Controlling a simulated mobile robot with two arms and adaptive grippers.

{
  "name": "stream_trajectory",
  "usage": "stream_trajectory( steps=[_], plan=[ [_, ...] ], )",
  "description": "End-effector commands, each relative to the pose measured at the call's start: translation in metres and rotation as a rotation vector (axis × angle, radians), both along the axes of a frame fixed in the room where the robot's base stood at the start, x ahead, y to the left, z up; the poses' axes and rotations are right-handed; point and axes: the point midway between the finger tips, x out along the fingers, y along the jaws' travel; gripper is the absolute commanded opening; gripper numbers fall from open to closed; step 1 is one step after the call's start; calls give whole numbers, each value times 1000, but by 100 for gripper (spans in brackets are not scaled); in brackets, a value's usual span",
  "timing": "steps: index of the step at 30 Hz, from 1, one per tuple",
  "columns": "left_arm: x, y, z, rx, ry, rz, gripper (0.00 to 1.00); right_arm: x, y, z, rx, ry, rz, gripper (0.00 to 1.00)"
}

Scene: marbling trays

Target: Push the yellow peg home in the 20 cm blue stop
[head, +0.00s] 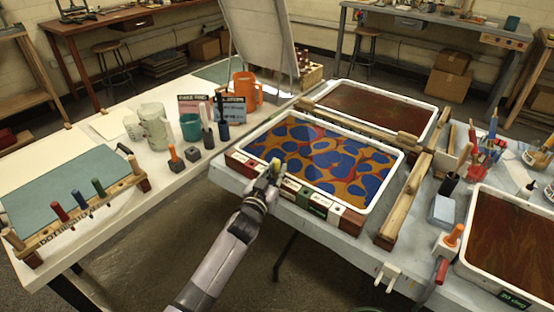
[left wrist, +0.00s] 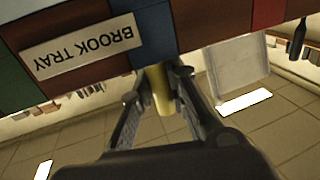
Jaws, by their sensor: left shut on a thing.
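My left gripper (head: 269,174) is at the near edge of the tray with blue and orange marbling (head: 392,180). It is shut on the yellow peg (left wrist: 160,92), which shows between the two fingers in the left wrist view. There the peg's far end meets the lower edge of a blue block (left wrist: 152,38), set between dark red blocks in the tray's front strip. How deep the peg sits in it cannot be told. A label plate (left wrist: 82,46) reading BROOK TRAY, upside down, is left of the blue block. In the head view the gripper hides most of the peg and blue block. My right gripper is not in view.
Green and white blocks (head: 318,203) continue along the tray's front strip to the right of my gripper. A wooden rail (head: 403,203) lies right of the tray. A white table (head: 180,200) with cups and a peg rack stands left. Open floor lies between the tables.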

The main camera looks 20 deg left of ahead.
Motion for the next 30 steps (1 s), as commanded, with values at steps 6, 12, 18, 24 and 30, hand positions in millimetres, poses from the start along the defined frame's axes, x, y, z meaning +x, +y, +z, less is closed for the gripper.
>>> stream_trajectory(
  steps=[6,12,18,24,30],
  plan=[
    [0,0,0,0,0,0,21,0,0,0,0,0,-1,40],
    [0,0,0,0,0,0,34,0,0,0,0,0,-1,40],
    [0,0,0,0,0,0,38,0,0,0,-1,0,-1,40],
    [-2,0,0,0,0,0,38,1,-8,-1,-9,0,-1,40],
    [-25,2,-1,0,1,0,38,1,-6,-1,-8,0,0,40]
  ],
)
